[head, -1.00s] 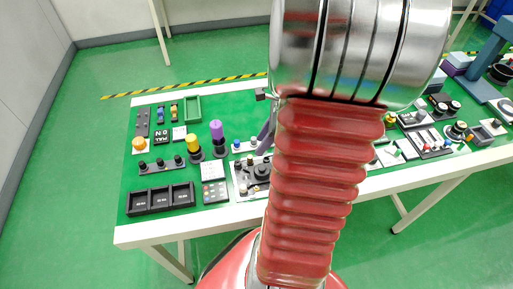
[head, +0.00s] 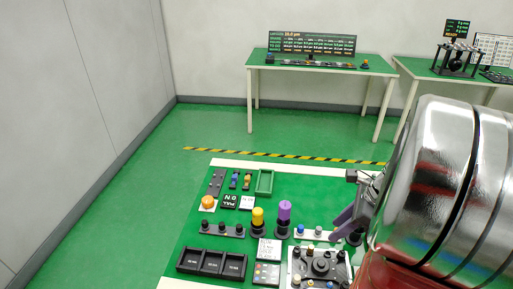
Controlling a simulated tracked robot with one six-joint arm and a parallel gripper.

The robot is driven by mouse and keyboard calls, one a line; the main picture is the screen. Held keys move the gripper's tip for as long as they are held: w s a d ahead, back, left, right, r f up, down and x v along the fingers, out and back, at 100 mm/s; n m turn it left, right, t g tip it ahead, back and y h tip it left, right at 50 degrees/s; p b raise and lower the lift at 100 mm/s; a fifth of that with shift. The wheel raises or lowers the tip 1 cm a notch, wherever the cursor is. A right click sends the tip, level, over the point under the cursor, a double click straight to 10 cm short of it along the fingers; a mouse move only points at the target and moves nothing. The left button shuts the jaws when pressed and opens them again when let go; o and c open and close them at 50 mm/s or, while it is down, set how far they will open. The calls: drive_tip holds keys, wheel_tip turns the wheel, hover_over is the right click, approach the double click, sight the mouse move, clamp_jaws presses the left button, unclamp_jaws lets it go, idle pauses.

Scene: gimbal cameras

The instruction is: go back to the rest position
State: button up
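My arm fills the right side of the head view, with shiny metal rings and a red sleeve below. My gripper (head: 346,214) shows only in part at the left of these rings, as a dark purple finger slanting down over the table. The rest of it is hidden behind the arm, so its opening cannot be made out. No held thing shows.
The green worktable (head: 205,224) below bears a three-bin black tray (head: 212,263), a yellow knob (head: 257,216), a purple knob (head: 284,210), a green tray (head: 265,182) and a control panel (head: 320,266). Behind a striped floor line (head: 285,156) stands a table with a display board (head: 312,43).

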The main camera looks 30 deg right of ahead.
drive_tip(key=a+r+n+h, duration=0.1)
drive_tip(key=a+r+n, duration=0.3)
drive_tip(key=a+n, duration=0.5)
drive_tip(key=a+r+n+t+h, duration=0.1)
drive_tip(key=a+r+n, duration=0.3)
drive_tip(key=a+n, duration=0.5)
drive_tip(key=a+r+n+t, duration=0.1)
drive_tip(key=a+r+n, duration=0.3)
drive_tip(key=a+n, duration=0.5)
drive_tip(key=shift+w+r+n+h, duration=0.2)
drive_tip(key=shift+n+h, duration=0.2)
drive_tip(key=shift+n, duration=0.2)
